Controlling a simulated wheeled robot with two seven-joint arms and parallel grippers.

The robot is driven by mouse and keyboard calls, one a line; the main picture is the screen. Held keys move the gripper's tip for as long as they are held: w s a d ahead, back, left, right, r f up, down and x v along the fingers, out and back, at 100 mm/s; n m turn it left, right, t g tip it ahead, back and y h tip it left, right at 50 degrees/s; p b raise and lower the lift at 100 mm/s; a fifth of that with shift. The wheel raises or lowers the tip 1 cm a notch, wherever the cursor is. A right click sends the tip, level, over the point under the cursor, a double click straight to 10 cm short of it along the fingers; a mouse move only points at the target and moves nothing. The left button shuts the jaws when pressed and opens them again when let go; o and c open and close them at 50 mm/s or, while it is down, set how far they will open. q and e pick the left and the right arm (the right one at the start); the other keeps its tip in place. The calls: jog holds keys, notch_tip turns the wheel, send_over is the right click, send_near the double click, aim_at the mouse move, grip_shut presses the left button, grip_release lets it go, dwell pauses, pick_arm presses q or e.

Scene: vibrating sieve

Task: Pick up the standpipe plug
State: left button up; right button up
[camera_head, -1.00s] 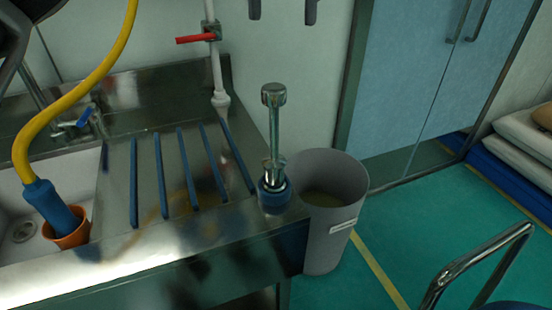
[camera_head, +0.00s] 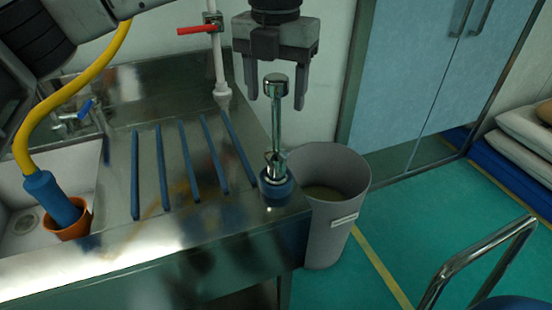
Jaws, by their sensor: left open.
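The standpipe plug (camera_head: 277,135) is a shiny metal post with a wide round cap on top and a dark blue collar at its base. It stands upright at the right front corner of the steel sink counter (camera_head: 190,240). My left gripper (camera_head: 275,102) hangs above it, pointing down, with its two fingers apart and nothing held. In the picture the fingertips lie on either side of the cap; whether they are level with it in depth I cannot tell. My right gripper is not in view.
A grey bin (camera_head: 330,225) stands on the floor right beside the counter. A red-handled valve (camera_head: 205,29) on a white pipe is behind. A yellow hose (camera_head: 45,110) runs into an orange cup (camera_head: 72,222) in the sink. A chrome rail (camera_head: 480,260) is at lower right.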

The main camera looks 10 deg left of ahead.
pick_arm(q)
jog(key=shift+f, duration=0.75)
grip_shut()
jog(key=shift+r, duration=0.1)
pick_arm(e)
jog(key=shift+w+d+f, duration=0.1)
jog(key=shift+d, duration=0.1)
pick_arm(q)
jog(key=shift+r, duration=0.1)
